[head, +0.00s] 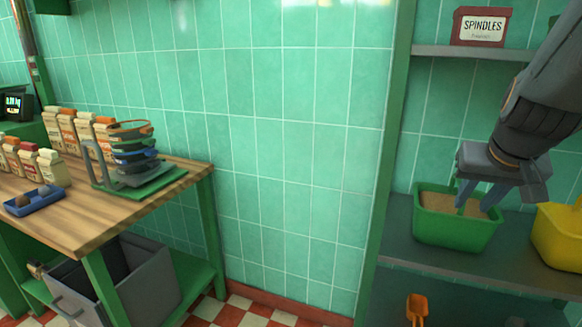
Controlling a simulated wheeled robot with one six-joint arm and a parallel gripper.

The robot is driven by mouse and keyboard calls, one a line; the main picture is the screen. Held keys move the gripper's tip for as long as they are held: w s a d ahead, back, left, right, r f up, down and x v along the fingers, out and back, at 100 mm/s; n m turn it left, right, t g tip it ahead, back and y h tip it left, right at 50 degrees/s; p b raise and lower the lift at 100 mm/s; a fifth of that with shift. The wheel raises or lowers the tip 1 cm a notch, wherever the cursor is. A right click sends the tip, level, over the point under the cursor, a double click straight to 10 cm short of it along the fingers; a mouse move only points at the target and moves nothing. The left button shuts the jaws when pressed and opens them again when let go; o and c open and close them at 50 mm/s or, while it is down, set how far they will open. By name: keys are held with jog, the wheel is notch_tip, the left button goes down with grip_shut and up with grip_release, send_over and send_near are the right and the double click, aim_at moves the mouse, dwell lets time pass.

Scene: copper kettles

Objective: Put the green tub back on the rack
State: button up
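The green tub (455,232) is on the grey shelf (480,275) of the rack at the right in the head view. It is upright and holds a sandy brown filling. A thin green piece stands up from it by the fingers. My gripper (478,197) points down over the tub's right half, its grey fingertips at the filling and the rim. The fingers look spread, but whether they grip the green piece cannot be told. The tub's underside contact with the shelf is hard to judge.
A yellow tub (560,236) stands close to the right. A box labelled SPINDLES (480,27) is on the upper shelf (470,53). An orange scoop (417,306) shows below.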

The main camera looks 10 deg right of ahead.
jog(key=s+a+f+n+g+y, duration=0.1)
jog(key=s+a+f+n+g, duration=0.1)
jog(key=a+f, duration=0.5)
jog(key=s+a+f+n+g+y, duration=0.1)
jog(key=a+f, duration=0.5)
jog(key=a, duration=0.6)
jog(key=s+g+y, duration=0.1)
jog(key=g, duration=0.1)
jog(key=shift+s+a+f+n+g, duration=0.2)
jog(key=shift+s+f+n+g, duration=0.1)
jog(key=shift+s+f+n, duration=0.1)
jog(key=a+r+n+p, duration=0.2)
jog(key=a+r+p, duration=0.1)
jog(key=a+p, duration=0.3)
jog(key=shift+a+r, duration=0.2)
jog(key=shift+r, duration=0.2)
